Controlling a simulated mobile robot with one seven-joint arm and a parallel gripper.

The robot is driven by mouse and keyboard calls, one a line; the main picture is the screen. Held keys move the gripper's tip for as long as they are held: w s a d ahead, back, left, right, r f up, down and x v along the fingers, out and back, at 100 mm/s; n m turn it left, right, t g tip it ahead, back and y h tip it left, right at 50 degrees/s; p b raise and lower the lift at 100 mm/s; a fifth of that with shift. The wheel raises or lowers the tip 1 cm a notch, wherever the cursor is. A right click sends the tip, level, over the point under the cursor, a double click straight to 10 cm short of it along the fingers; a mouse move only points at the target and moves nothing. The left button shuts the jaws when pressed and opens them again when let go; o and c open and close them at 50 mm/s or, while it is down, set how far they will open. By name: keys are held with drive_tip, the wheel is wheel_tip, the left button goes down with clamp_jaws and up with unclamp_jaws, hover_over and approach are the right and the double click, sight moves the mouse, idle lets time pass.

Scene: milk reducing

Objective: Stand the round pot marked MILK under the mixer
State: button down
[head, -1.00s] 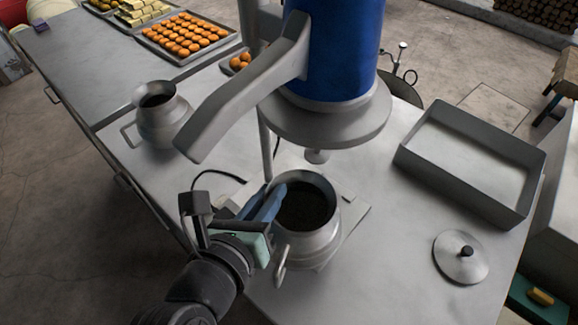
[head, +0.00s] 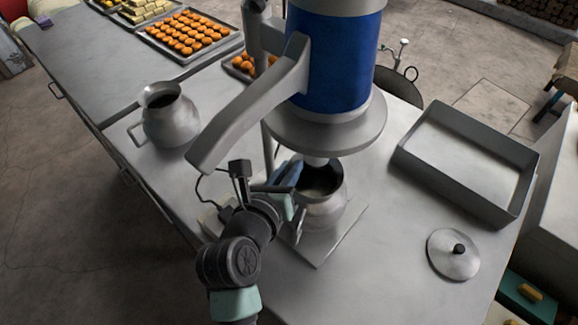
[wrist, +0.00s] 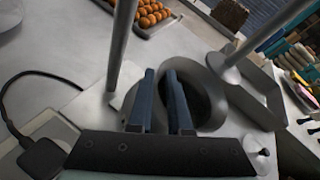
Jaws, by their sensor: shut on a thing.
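A round grey metal pot (head: 322,212) with a dark opening and a side handle is in my gripper. My gripper (head: 287,176) is shut on its near-left rim; the two blue fingers also show in the wrist view (wrist: 160,75). The pot looks upright beneath the mixer (head: 335,65), which has a blue body and a wide grey disc. The mixer's short shaft end is at the pot's far rim, over or just inside the mouth. The pot is over the mixer's base plate (head: 347,232); I cannot tell whether it touches. No MILK lettering is readable.
A second metal pot (head: 172,120) with a handle stands to the left. The mixer's slanting arm (head: 240,110) and upright post are close to my gripper. An empty rectangular tray (head: 410,165) and a knobbed lid (head: 453,265) lie right. Trays of orange balls (head: 190,35) are at the back.

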drive_tip(key=c, duration=1.2)
unclamp_jaws()
drive_tip(key=shift+c, duration=0.2)
drive_tip(key=o, duration=0.4)
drive_tip(key=shift+s, duration=0.15)
drive_tip(key=b+v, duration=0.2)
drive_tip(key=v, duration=1)
drive_tip(key=shift+r, duration=0.15)
